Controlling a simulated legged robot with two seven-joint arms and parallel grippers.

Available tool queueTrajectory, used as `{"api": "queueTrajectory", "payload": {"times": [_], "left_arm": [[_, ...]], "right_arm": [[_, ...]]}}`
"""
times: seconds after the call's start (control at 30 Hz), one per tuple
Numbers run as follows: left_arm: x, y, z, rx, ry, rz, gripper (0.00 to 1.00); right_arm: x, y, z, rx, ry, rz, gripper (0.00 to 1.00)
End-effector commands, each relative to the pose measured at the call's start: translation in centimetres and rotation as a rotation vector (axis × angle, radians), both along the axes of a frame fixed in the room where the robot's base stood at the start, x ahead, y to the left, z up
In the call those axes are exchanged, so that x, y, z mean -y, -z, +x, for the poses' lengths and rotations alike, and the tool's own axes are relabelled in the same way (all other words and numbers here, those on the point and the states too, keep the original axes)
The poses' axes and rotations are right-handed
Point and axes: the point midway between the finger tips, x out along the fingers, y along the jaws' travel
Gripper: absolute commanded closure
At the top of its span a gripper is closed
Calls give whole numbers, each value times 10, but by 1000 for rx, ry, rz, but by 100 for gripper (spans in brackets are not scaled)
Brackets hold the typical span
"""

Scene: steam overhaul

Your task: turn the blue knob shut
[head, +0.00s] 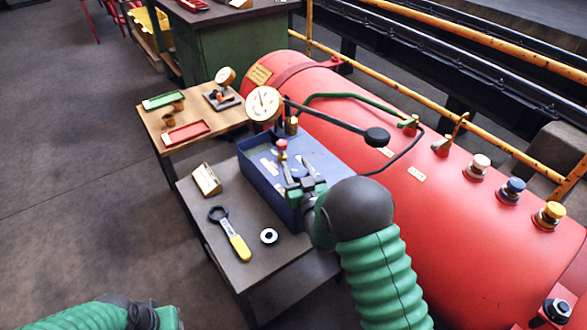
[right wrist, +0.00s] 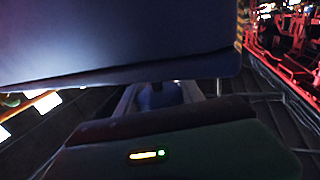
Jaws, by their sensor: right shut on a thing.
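My right gripper (head: 296,184) is at the blue box (head: 318,150) on the low bench, its fingers reaching over the box near a small red knob on a stem (head: 282,146). In the right wrist view the jaws (right wrist: 162,96) are shut on a rounded blue thing, which looks like the blue knob (right wrist: 160,95); the head view hides it behind the gripper. Another blue knob (head: 515,186) stands on the red boiler (head: 430,215), away from the gripper. My left arm shows at the bottom left; its fingers are out of frame.
A round gauge (head: 263,104) and a long black-ended lever (head: 376,137) rise by the box.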

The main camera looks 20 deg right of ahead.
Motion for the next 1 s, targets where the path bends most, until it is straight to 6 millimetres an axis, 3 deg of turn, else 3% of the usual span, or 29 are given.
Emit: {"api": "queueTrajectory", "payload": {"times": [0.6, 1.0], "left_arm": [[0, -5, 0, 0, 0, 0, 64], [0, -10, 0, 0, 0, 0, 64]], "right_arm": [[12, -1, -3, 2, 551, 0, 96], [18, -1, -6, 3, 749, 0, 96]]}}
